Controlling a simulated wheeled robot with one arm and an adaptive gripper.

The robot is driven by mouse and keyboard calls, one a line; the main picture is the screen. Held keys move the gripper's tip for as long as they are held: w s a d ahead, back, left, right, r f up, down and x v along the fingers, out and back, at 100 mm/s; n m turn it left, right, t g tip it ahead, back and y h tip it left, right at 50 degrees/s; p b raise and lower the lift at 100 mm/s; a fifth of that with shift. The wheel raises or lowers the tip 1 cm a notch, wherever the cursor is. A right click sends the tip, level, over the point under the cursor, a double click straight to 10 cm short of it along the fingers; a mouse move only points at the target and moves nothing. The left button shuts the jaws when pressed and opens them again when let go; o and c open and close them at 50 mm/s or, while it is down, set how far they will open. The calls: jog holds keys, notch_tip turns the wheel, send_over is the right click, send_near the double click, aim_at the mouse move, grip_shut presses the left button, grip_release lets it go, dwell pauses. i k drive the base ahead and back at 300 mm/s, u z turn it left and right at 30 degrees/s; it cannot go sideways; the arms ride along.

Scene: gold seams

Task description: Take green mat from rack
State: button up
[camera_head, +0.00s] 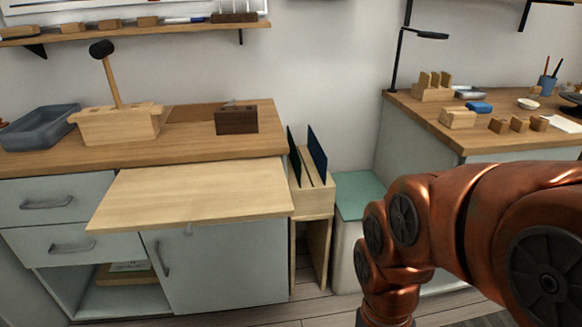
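A wooden rack (313,203) stands on the floor in the gap between the two counters. Two thin dark panels stand upright in its slots. The left panel (294,157) is seen nearly edge-on, and the right panel (317,153) rises a little higher. Both look dark blue to teal; I cannot tell a clearly green one among them. A flat pale green surface (359,192) lies on top of a low white box just right of the rack. My copper-coloured arm fills the lower right, and my gripper is out of view.
A pale wooden board (190,194) juts out from the left counter beside the rack. The left counter (185,151) holds a grey tray (40,127), a mallet in a block (115,122) and a dark block (237,120). The right counter (419,116) holds small wooden blocks. A shelf (190,29) hangs above.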

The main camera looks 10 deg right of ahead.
aim_at(296, 161)
jog(key=i, duration=0.65)
jog(key=u, duration=2.35)
jog(key=k, duration=1.7)
jog(key=z, duration=0.05)
jog(key=i, duration=0.75)
